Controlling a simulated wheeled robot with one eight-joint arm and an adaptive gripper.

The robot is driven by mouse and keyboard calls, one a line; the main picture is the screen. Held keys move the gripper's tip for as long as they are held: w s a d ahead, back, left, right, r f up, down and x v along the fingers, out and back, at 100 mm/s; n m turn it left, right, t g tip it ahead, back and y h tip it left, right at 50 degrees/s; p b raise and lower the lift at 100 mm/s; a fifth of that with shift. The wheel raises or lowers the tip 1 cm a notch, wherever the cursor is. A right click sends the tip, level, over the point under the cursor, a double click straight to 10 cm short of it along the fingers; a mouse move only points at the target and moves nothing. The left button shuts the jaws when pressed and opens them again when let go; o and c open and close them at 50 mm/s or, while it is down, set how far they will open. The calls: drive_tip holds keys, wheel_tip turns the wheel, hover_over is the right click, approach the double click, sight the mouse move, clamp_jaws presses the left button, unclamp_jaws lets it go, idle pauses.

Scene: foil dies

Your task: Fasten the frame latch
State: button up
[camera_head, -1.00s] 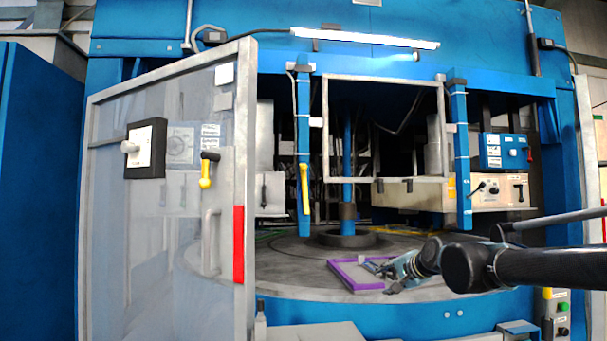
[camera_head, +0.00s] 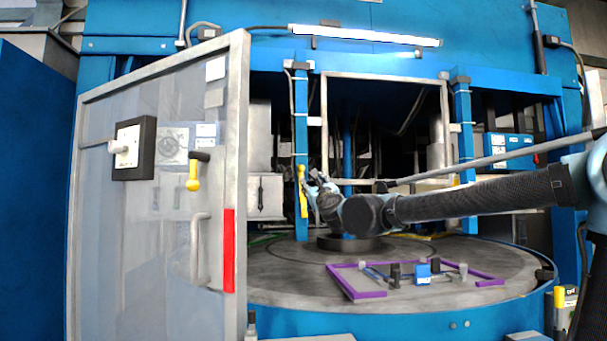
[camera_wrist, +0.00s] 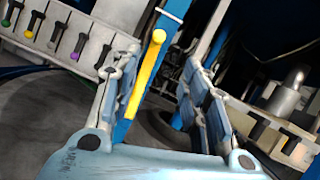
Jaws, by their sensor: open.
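The frame latch appears as a yellow handle (camera_head: 303,196) on the left blue post (camera_head: 301,120) beside the grey frame (camera_head: 385,77). It points downward. In the wrist view the yellow handle (camera_wrist: 143,75) runs through the gap between the two fingers, nearer the left one. My gripper (camera_head: 314,177) is open at the handle, just right of it in the head view. In the wrist view my gripper (camera_wrist: 162,60) shows both pads apart and nothing clamped. Whether a finger touches the handle I cannot tell.
A purple-edged tray (camera_head: 357,293) with several small parts lies on the round table (camera_head: 290,285) below my arm. The grey door (camera_head: 150,230) at left carries another yellow handle (camera_head: 194,174). In the wrist view a row of coloured knobs (camera_wrist: 52,45) is at upper left.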

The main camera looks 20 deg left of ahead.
sight(303, 170)
drive_tip(key=x, duration=1.7)
drive_tip(key=shift+a+r, duration=0.1)
drive_tip(key=shift+a, duration=0.15)
clamp_jaws()
